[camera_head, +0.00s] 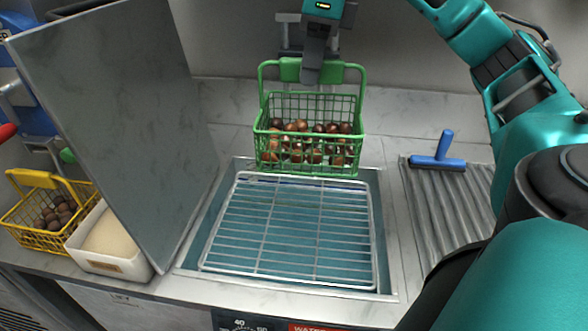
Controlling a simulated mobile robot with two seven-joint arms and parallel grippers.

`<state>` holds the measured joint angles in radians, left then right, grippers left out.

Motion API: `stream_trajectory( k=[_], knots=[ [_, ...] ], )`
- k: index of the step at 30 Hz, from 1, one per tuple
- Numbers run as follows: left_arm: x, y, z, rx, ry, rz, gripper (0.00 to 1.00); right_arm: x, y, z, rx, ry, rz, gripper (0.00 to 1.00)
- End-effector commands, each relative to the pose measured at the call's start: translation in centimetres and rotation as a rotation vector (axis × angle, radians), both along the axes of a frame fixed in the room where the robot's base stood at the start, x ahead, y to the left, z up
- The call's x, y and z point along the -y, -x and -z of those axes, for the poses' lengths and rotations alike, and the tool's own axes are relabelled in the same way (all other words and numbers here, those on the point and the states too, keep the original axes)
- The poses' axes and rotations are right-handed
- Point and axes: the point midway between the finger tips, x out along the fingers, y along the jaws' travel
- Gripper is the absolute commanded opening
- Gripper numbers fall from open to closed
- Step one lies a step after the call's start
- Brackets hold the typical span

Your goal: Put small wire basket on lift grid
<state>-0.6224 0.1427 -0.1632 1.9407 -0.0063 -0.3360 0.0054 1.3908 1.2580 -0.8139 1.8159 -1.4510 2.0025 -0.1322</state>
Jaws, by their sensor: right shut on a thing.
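A small green wire basket (308,137) with brown chestnuts in it hangs upright from my right gripper (312,72). The gripper is shut on the green grip of the basket's handle, at the top centre of the head view. The basket appears above the back edge of the lift grid (290,232), a white wire rack over a blue-green basin. The front of the grid is bare. The exact gap between basket and grid is hard to tell. My left gripper is not in view.
A large grey lid (120,120) stands tilted at the left of the basin. A yellow wire basket (45,210) with chestnuts and a white tub (105,240) stand further left. A blue squeegee (437,158) lies on the ridged drainboard (440,205) at right.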

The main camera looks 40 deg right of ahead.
Motion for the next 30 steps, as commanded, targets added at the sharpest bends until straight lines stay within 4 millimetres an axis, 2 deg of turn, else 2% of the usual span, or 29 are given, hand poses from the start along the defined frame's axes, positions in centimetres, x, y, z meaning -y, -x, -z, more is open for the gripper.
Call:
stream_trajectory(
  k=[2, 5, 14, 21, 24, 30],
  knots=[
    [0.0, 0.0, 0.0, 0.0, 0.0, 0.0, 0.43, 0.2, 0.1, -0.2, 0.003, -0.001, 0.023, 0.0],
    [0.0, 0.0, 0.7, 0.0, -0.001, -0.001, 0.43, 0.2, 0.2, 0.5, 0.001, -0.001, 0.034, 0.0],
    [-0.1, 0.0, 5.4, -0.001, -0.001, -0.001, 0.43, 0.2, 0.2, 6.9, -0.003, 0.0, 0.035, 0.0],
    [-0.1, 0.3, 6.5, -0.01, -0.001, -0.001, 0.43, 0.3, 0.3, 12.3, -0.002, 0.002, 0.036, 0.0],
    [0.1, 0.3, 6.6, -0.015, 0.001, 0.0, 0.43, 0.3, 0.3, 14.0, -0.001, 0.0, 0.036, 0.0],
    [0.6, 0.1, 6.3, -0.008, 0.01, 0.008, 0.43, 0.2, 0.2, 15.5, 0.001, 0.0, 0.036, 0.0]
  ],
)
